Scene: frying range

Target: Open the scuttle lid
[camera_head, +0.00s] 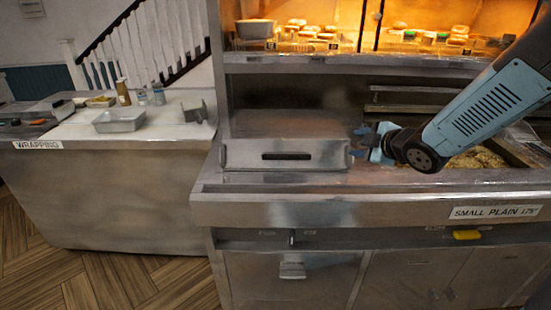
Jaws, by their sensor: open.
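The scuttle lid (245,155) is a flat steel panel with a dark bar handle (287,156) across its middle. It lies shut on the steel range, left of centre in the head view. My gripper (362,143) is light blue and reaches in from the right. It is open, with its fingers pointing left, beside the lid's right end. Nothing shows between the fingers. I cannot tell whether a fingertip touches the lid's edge.
A lit shelf with food (320,35) runs above the range. Fried pieces (475,158) lie in a pan to the right, partly behind my arm. A wrapping counter (120,190) with a steel tray (118,121) stands at the left. The range's front ledge (290,190) is clear.

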